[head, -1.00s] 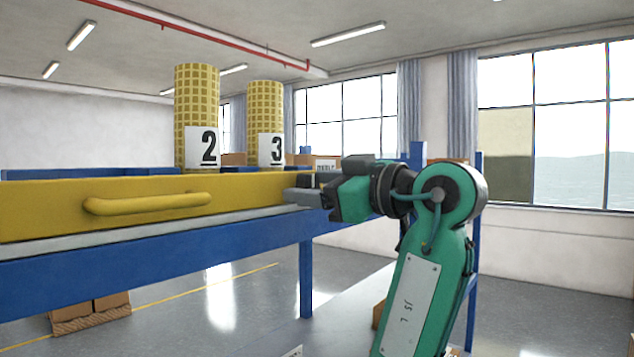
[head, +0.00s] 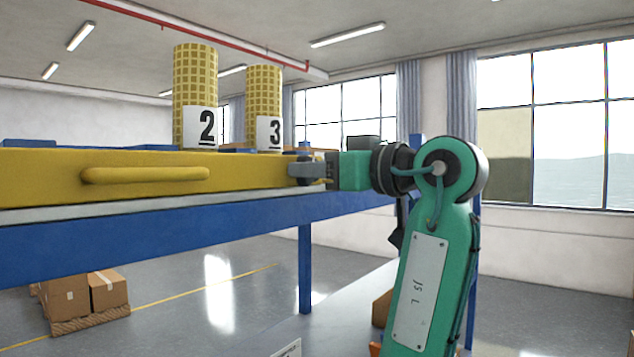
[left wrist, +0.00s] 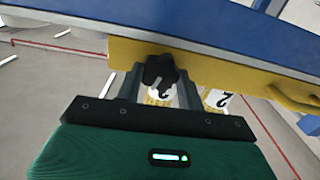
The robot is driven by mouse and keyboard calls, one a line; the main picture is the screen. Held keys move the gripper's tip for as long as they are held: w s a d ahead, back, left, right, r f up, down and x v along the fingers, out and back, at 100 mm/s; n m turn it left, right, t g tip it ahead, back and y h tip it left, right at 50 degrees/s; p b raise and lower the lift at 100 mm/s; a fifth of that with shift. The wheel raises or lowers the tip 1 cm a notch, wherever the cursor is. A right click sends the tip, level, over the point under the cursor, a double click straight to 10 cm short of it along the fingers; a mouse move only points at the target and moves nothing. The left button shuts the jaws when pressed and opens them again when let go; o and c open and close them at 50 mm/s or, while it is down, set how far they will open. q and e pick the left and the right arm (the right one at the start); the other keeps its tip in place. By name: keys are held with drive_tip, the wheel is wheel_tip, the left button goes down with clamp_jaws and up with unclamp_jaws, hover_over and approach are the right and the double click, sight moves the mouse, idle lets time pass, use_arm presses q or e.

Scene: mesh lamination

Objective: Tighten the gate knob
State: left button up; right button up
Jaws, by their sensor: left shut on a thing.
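The yellow gate (head: 40,178) is a long bar with a rounded handle (head: 145,174), set along the blue rack. The dark gate knob (left wrist: 160,70) sits against the yellow gate in the left wrist view, between my left fingers. My left gripper (head: 308,170) is at the right end of the gate in the head view, shut on the knob. Its two grey fingers (left wrist: 160,82) stand on either side of the knob in the left wrist view. In the head view the fingers largely hide the knob. My right gripper is not in view.
Two yellow gridded rolls, labelled 2 (head: 195,75) and 3 (head: 264,85), stand upright behind the gate. The blue rack beam (head: 150,232) runs below it. Cardboard boxes (head: 85,293) sit on a pallet on the floor at lower left.

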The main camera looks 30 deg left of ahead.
use_arm(q)
drive_tip(key=m+b, duration=0.6)
drive_tip(key=m, duration=0.8)
drive_tip(key=shift+w+f+m, duration=0.1)
drive_tip(key=shift+w+m, duration=0.05)
drive_tip(key=shift+m, duration=0.25)
idle(0.4)
drive_tip(key=o, duration=1)
